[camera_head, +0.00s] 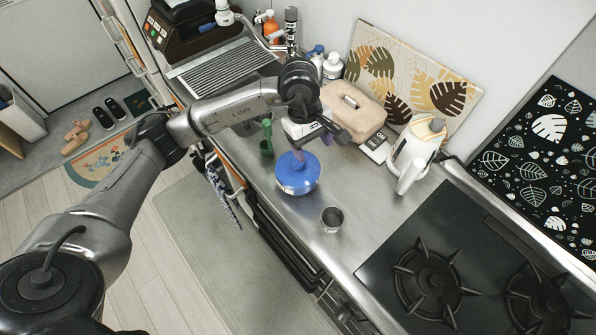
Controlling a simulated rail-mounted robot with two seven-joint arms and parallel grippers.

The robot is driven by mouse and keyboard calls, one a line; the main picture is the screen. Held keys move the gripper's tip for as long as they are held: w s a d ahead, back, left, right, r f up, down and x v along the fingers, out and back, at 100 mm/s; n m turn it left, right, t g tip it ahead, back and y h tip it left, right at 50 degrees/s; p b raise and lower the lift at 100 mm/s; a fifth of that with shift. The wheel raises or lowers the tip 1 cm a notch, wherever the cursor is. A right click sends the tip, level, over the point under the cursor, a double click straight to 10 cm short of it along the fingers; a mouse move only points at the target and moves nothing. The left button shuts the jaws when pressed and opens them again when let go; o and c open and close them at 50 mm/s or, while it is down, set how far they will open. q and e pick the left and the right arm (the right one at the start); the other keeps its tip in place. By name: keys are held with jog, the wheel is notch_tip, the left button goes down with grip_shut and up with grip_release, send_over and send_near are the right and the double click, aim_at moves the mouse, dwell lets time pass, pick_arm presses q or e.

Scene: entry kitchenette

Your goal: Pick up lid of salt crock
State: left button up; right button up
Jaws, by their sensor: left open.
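A round crock with a bright blue lid (298,174) stands upright on the steel counter. The lid looks seated on it. My left arm reaches in from the left, and its gripper (311,134) is open just above and behind the lid, near the lid's knob. From this angle I cannot tell whether the fingers touch the knob. The gripper covers part of the crock's far side. My right gripper is not in view.
A small metal cup (332,219) stands in front of the crock. A green item (266,138) is to its left. A black gas stove (450,275) lies at the right.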

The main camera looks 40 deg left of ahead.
pick_arm(q)
jog(key=a+y, duration=0.2)
jog(key=a, duration=0.3)
send_over(298, 162)
jog(key=shift+y, duration=0.3)
jog(key=f, duration=0.7)
jog(key=shift+a+p, duration=0.2)
jog(key=shift+p, duration=0.2)
jog(key=shift+f, duration=0.3)
notch_tip(298, 162, down, 4)
jog(key=shift+w+d+r+p, duration=0.1)
jog(key=shift+d+r+p, duration=0.05)
jog(key=shift+p, duration=0.65)
jog(key=shift+f, duration=0.8)
jog(key=shift+c, duration=0.4)
jog(key=c, duration=0.9)
